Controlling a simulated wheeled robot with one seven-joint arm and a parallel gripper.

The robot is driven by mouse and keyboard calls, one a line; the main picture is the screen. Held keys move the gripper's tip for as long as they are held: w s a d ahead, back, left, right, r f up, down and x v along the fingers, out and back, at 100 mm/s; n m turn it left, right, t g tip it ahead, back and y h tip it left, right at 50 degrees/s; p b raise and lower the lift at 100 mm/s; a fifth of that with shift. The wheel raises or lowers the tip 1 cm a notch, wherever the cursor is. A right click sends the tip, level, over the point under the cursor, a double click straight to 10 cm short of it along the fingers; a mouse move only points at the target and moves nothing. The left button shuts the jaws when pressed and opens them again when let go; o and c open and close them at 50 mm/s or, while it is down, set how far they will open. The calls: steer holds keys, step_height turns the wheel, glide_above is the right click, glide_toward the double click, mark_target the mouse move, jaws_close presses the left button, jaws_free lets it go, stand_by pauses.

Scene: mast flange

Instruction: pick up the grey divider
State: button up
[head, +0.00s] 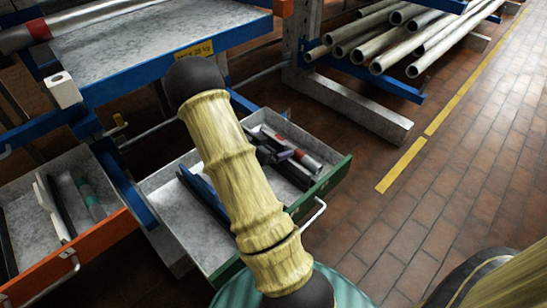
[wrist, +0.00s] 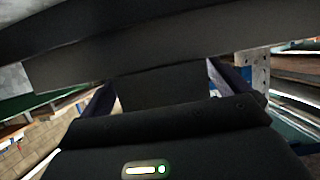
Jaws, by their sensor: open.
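In the head view, upright thin plates stand in the left drawer with the orange front: a pale grey one (head: 53,209) and a darker one beside it. I cannot tell for sure which plate is the grey divider. A blue plate (head: 203,188) stands in the drawer with the green front, partly hidden by my arm. My gripper (wrist: 160,90) shows in the wrist view as dark parts with a lit strip on its body. It is open. Large dark shapes fill much of that view, and no grey divider can be made out between the jaws.
The orange-front drawer (head: 70,266) and green-front drawer (head: 333,180) are pulled out. Dark tools and a red-marked cylinder (head: 304,160) lie in the green one. A blue-edged bench (head: 150,45) stands above. A rack of pipes (head: 395,40) is at the back; brick floor is clear at right.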

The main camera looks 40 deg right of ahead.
steer(key=shift+c, duration=0.2)
stand_by(0.3)
steer(key=c, duration=1.4)
steer(key=shift+r, duration=0.1)
step_height(320, 180, up, 10)
steer(key=p, duration=0.5)
steer(key=shift+p, duration=0.35)
